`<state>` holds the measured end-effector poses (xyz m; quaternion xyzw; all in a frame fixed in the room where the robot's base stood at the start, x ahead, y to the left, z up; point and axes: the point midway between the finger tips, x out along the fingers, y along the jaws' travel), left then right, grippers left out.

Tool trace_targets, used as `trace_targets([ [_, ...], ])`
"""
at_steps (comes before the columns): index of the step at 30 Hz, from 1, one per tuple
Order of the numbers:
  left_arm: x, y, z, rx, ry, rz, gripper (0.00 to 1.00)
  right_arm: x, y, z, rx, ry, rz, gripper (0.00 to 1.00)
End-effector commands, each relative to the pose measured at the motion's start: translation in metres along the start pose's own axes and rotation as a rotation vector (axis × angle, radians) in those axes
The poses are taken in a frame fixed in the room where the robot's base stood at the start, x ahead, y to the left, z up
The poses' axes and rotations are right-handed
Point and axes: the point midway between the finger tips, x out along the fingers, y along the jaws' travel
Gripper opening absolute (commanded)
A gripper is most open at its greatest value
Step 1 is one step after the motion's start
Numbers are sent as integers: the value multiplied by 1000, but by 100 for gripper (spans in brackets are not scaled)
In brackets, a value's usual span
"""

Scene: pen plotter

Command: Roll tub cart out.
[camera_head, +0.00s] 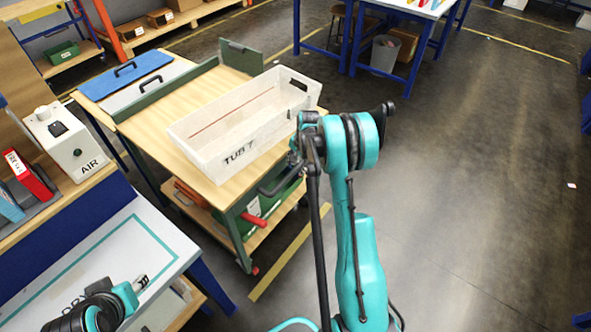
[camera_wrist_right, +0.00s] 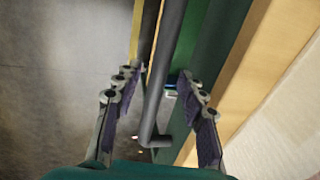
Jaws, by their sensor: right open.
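The tub cart (camera_head: 158,128) has a light wood top, green edges and a lower shelf. A translucent tub (camera_head: 235,128) marked "TUB 7" sits on its top. A dark bar handle (camera_head: 277,186) sticks out from the cart's near right end. My right gripper (camera_head: 297,160) is at this handle, partly hidden by its own arm. In the right wrist view my right gripper (camera_wrist_right: 160,82) is open, with fingers on both sides of the handle bar (camera_wrist_right: 167,75); I cannot tell whether they touch it. My left gripper (camera_head: 138,284) is at lower left, over the white-topped table, away from the cart.
A blue-legged table (camera_head: 100,262) and a white "AIR" box (camera_head: 68,143) stand left of the cart. Another blue workbench (camera_head: 425,55) and a grey bin (camera_head: 385,54) stand behind.

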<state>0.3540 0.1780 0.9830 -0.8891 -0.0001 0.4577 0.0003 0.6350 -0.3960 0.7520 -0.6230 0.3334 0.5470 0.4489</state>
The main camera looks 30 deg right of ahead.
Motion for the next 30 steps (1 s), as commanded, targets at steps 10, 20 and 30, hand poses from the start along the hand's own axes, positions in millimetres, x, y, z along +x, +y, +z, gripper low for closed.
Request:
trace_targets([
  [10,5,0,3,0,0,0,40,16,0,0,0,0,0,41],
  [20,5,0,3,0,0,0,40,16,0,0,0,0,0,0],
  [30,5,0,3,0,0,0,40,15,6,-12,3,1,2,0],
])
